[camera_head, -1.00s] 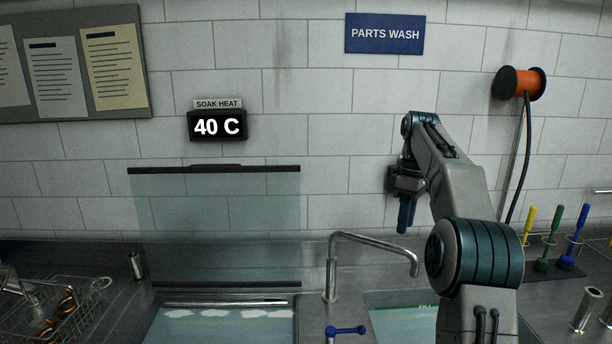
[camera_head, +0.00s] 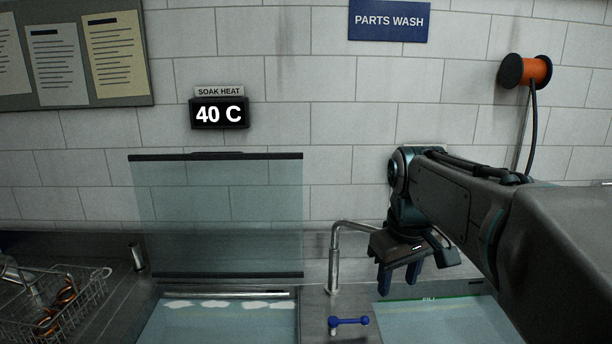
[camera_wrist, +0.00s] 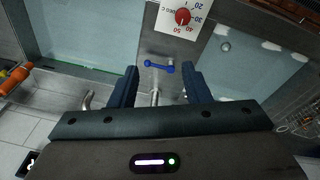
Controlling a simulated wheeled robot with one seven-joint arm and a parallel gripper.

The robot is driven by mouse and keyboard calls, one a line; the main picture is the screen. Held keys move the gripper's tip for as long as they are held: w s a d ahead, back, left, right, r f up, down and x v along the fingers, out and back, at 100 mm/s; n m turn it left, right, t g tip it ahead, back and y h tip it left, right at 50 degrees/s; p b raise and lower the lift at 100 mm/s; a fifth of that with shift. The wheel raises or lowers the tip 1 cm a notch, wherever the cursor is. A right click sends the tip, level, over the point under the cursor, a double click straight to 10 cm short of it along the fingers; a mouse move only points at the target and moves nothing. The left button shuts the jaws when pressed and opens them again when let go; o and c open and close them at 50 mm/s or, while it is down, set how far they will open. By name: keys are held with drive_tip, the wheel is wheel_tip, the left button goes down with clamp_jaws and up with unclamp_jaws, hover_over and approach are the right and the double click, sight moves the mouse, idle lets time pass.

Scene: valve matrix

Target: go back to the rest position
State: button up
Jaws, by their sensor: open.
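My gripper (camera_head: 400,274) hangs from my arm at the right of the head view, above the right-hand basin's back left part. Its two blue fingers are apart with nothing between them. In the wrist view my gripper (camera_wrist: 160,88) shows both fingers spread. A blue lever handle (camera_head: 349,321) sits on the steel strip between the two basins. The blue handle (camera_wrist: 159,66) also shows beyond the fingertips in the wrist view, apart from them.
A tap (camera_head: 335,255) stands behind the strip, partly hidden by my gripper. A clear panel (camera_head: 215,215) rises behind the left basin (camera_head: 215,325). The right basin (camera_head: 440,320) holds water. A wire basket (camera_head: 85,305) stands at left. A red dial (camera_wrist: 183,16) shows in the wrist view.

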drive_tip(key=s+f+m+t+b, duration=0.1)
drive_tip(key=s+f+m, duration=0.3)
drive_tip(key=s+f, duration=0.8)
drive_tip(key=shift+s+a+t+b, duration=0.4)
drive_tip(key=shift+s+a+t, duration=0.1)
drive_tip(key=shift+s, duration=0.45)
